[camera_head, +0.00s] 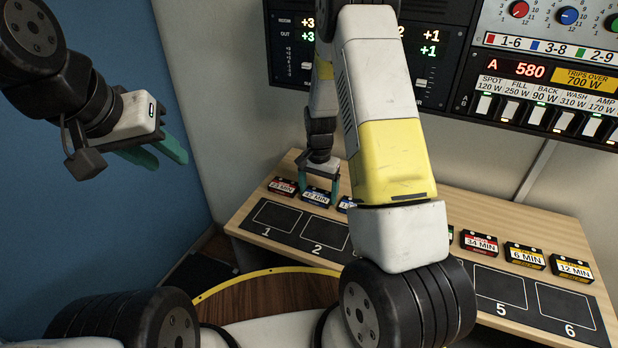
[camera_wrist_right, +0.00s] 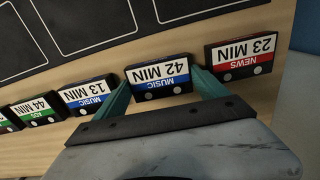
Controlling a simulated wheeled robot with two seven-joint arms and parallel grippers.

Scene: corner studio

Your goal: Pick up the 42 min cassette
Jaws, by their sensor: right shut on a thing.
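The 42 MIN cassette (camera_head: 316,198) is a black case with a white label and a blue MUSIC band. It sits in the back row on the wooden desk, and the right wrist view shows it upside down (camera_wrist_right: 160,77). My right gripper (camera_head: 320,189) reaches down over it, with its teal fingers (camera_wrist_right: 162,88) on its two ends, shut on it. The cassette appears to be still at desk level, in line with its neighbours. My left gripper (camera_head: 173,163) is raised at the left by the blue wall, open and empty.
The red 23 MIN cassette (camera_head: 283,186) and blue 13 MIN cassette (camera_wrist_right: 88,95) stand close on either side. The 34 MIN (camera_head: 480,243), 6 MIN (camera_head: 525,256) and 12 MIN (camera_head: 572,268) cassettes are farther right. Numbered slots on a dark strip (camera_head: 290,233) lie in front, with visible ones empty.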

